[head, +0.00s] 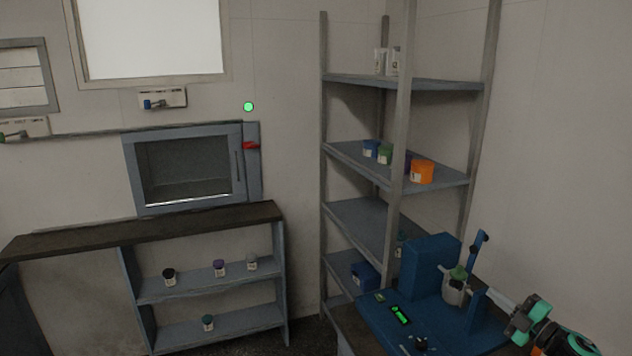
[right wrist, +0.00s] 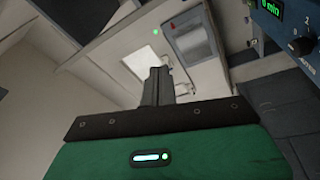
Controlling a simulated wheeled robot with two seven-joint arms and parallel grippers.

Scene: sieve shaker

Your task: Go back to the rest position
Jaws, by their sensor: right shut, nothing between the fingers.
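My right gripper (head: 514,326) is at the lower right of the head view, beside the right end of the blue sieve shaker (head: 431,262). In the right wrist view its dark fingers (right wrist: 157,82) are together with nothing between them, above the green gripper body. The shaker has a lit green display and holds a pale container (head: 454,291) with a green top. Part of a blue device with a green display and a knob (right wrist: 301,46) shows at the upper right of the wrist view. My left gripper is out of view.
A tall shelf rack (head: 447,84) stands behind the shaker, with an orange container (head: 422,171) and other small containers on it. A low shelf unit (head: 217,281) with several small jars stands at the left. A glass-fronted cabinet (head: 130,172) is above it. Open floor shows between the furniture.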

